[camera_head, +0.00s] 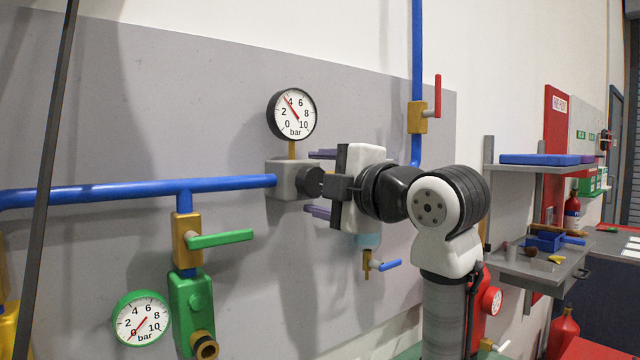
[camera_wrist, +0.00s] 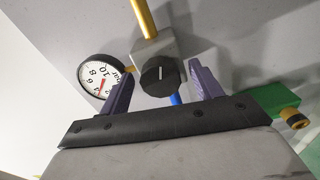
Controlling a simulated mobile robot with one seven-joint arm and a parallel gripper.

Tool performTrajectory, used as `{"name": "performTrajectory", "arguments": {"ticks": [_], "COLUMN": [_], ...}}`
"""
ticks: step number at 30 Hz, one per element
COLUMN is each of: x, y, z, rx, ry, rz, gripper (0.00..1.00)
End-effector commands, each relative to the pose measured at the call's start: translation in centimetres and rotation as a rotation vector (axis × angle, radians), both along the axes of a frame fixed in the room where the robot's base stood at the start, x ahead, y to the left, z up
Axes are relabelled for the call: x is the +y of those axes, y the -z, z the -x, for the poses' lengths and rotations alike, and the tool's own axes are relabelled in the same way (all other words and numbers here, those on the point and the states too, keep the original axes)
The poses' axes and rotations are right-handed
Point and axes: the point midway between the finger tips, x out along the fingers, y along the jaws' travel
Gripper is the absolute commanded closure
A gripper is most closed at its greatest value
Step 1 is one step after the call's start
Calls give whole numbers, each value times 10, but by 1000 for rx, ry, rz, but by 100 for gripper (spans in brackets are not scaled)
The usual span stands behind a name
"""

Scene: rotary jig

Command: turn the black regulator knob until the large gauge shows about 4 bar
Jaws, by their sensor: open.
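The black regulator knob (camera_head: 312,181) sits on the right side of a grey regulator body (camera_head: 284,180) on the wall panel. My gripper (camera_head: 315,183) is open; its purple fingers reach above and below the knob, with visible gaps. The large gauge (camera_head: 292,114) stands above the regulator on a brass stem. Its red needle points near 4, perhaps slightly below. The gauge is partly covered in the wrist view (camera_wrist: 97,77).
A blue pipe (camera_head: 110,191) enters the regulator from the left. A green-handled valve (camera_head: 220,239) and a small green gauge (camera_head: 142,318) are lower left. A red-handled valve (camera_head: 437,96) is upper right; a blue-handled valve (camera_head: 389,265) is below my wrist.

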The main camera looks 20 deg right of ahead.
Motion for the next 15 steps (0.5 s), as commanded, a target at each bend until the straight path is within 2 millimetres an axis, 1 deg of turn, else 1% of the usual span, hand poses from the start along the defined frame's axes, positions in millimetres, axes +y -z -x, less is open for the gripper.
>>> {"name": "performTrajectory", "arguments": {"ticks": [5,15], "x": [-9,-38], "y": [2,2], "z": [21,92], "rx": [-3,-3], "ry": [3,3], "rz": [1,1], "gripper": [36,36]}}
